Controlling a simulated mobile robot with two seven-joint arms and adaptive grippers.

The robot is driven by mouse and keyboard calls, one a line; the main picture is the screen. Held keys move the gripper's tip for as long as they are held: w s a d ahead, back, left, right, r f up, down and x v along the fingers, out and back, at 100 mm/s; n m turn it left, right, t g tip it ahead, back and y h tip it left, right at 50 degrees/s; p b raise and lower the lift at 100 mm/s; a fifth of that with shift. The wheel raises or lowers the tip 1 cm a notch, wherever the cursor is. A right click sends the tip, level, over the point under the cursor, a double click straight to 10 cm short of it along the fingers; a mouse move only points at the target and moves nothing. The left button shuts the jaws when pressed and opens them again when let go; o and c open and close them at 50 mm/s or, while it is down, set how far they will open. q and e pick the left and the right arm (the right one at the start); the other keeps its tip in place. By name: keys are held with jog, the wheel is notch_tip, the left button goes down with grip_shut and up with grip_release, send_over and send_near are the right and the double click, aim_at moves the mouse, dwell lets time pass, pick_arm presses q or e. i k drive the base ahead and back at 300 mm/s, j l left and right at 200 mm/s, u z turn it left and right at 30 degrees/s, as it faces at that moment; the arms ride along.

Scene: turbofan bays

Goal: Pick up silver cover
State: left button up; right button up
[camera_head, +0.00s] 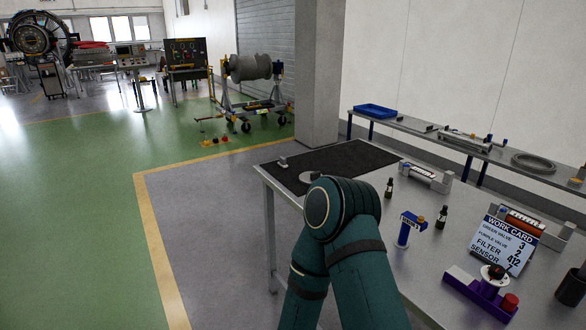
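A black mat (345,158) lies on the near metal table. A round, flat silver-grey disc (307,177) lies on the mat just behind my arm and is partly hidden by it. A small silver piece (283,163) sits near the mat's left edge. I cannot tell which of these is the silver cover. A teal arm of mine rises from the bottom centre, with its bent joint in front of the table's near left part. Neither gripper can be made out.
The near table (400,262) also bears small dark bottles, a blue-topped stand (404,230), a work card (508,245), a purple holder (470,288) and a dark cup (571,287). A blue tray (375,111) is on the back bench. Green floor at left is open.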

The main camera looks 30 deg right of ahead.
aim_at(306, 178)
jog(key=i, duration=2.9)
jog(key=i+z, duration=0.15)
jog(key=z, duration=0.25)
jog(key=i+z, duration=0.1)
jog(key=z, duration=0.35)
jog(key=i+j+z, duration=0.15)
jog(key=z, duration=1.85)
